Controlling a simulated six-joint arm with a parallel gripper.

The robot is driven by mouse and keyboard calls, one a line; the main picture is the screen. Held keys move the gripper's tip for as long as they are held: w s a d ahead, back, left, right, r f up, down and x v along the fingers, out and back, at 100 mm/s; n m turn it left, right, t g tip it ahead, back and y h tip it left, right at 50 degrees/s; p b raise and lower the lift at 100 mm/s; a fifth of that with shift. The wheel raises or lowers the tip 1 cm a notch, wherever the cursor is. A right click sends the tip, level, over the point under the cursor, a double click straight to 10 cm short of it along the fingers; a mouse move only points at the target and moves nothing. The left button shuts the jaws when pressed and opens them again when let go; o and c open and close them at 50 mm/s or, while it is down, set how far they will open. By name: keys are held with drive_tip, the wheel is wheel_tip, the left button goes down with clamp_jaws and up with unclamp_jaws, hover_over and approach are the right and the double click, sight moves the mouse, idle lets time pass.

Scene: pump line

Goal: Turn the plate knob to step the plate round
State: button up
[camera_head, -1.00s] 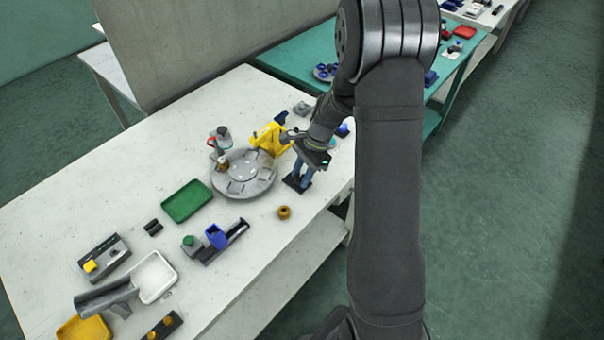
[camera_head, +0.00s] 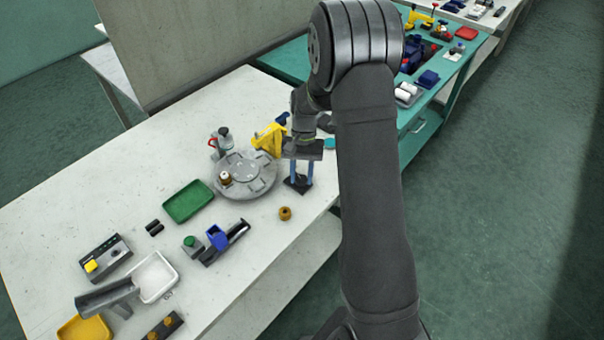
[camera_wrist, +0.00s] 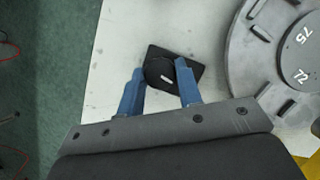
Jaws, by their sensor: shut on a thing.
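The plate knob (camera_wrist: 166,77) is a round black knob with a white mark, on a black square base (camera_head: 297,187). My gripper (camera_wrist: 160,68) points down at it, with one blue finger on each side of the knob, shut on it. In the head view my gripper (camera_head: 299,178) stands low over the base, and the knob itself is hidden between the fingers. The round grey plate (camera_head: 247,171) lies left of the knob, with raised slots and a small brown-and-white piece (camera_head: 225,179) at its left edge. Its numbers 75 and 72 show in the wrist view (camera_wrist: 290,45).
A yellow bracket (camera_head: 269,139) stands behind the plate, close to my wrist. A grey post with a red part (camera_head: 221,141) stands at its back left. A green tray (camera_head: 188,201) and a brown round piece (camera_head: 285,213) lie nearby. The table front is close to the knob.

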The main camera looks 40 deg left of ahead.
drive_tip(key=shift+a+n+t+h, duration=0.1)
drive_tip(key=shift+n+t+h, duration=0.2)
drive_tip(key=shift+n, duration=0.8)
drive_tip(key=o, duration=1)
drive_tip(key=shift+c, duration=0.2)
drive_tip(key=v, duration=1.7)
drive_tip(key=shift+r, duration=0.2)
drive_tip(key=x, duration=1.7)
drive_tip(key=shift+f, duration=0.25)
